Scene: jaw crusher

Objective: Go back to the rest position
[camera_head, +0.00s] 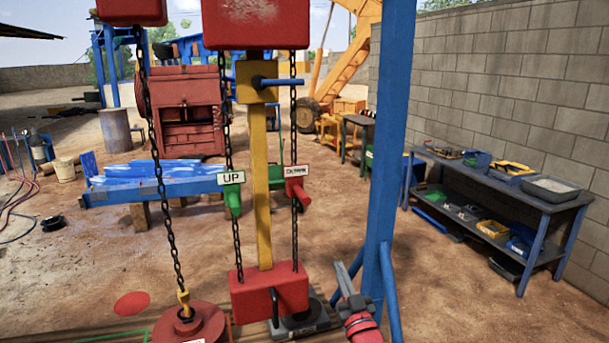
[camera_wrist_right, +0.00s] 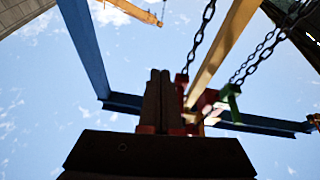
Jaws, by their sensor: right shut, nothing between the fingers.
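My right gripper (camera_head: 342,277) is low in the head view, right of the red hoist block (camera_head: 268,292) and in front of the foot of the blue post (camera_head: 384,180). Its fingers point up. In the right wrist view its two dark fingers (camera_wrist_right: 160,85) stand side by side, shut and empty, below the blue beams and chains. The green UP handle (camera_head: 232,198) and the red handle (camera_head: 298,188) hang on chains, apart from the gripper. They also show in the right wrist view, green (camera_wrist_right: 232,100) and red (camera_wrist_right: 182,88). My left gripper is not in view.
A red weight (camera_head: 188,322) with a yellow hook hangs or stands at the bottom left; I cannot tell which. A blue workbench (camera_head: 550,206) with trays stands along the block wall (camera_head: 500,75). A red machine (camera_head: 190,110) stands behind. Bare ground lies between post and bench.

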